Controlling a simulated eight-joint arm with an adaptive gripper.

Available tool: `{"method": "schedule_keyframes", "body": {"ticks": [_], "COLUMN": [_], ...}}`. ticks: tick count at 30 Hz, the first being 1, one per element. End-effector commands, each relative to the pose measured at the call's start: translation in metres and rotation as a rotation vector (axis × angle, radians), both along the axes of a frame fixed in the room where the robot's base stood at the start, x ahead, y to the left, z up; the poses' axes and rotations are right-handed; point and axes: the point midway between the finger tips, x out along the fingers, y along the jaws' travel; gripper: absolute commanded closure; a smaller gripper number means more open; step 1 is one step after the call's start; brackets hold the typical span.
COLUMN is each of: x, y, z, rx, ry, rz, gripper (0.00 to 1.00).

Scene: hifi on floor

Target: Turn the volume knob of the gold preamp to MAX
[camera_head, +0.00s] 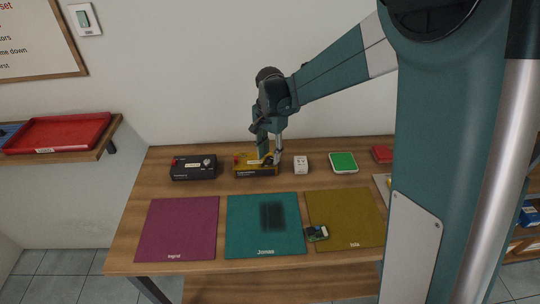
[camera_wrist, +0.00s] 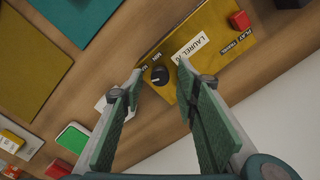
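The gold preamp (camera_head: 243,171) stands at the back of the wooden table, partly hidden by my gripper (camera_head: 270,155) in the head view. In the wrist view the gold preamp (camera_wrist: 215,50) shows a white label, a red button (camera_wrist: 240,20) and a round black volume knob (camera_wrist: 160,75) with a light pointer mark. Small MIN and MAX markings sit beside the knob. My gripper (camera_wrist: 159,70) is open, its fingertips on either side of the knob in the picture. I cannot tell whether either finger touches it.
A dark preamp (camera_head: 193,168) stands left of the gold one. A small white box (camera_head: 301,165) and a green-topped box (camera_head: 343,162) stand to its right.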

Motion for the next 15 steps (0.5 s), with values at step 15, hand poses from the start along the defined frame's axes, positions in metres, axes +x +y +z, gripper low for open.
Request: {"method": "schedule_keyframes", "body": {"ticks": [15], "x": [0.000], "y": [0.000], "z": [0.070], "rx": [0.000], "ry": [0.000], "rz": [0.000], "gripper": [0.69]}}
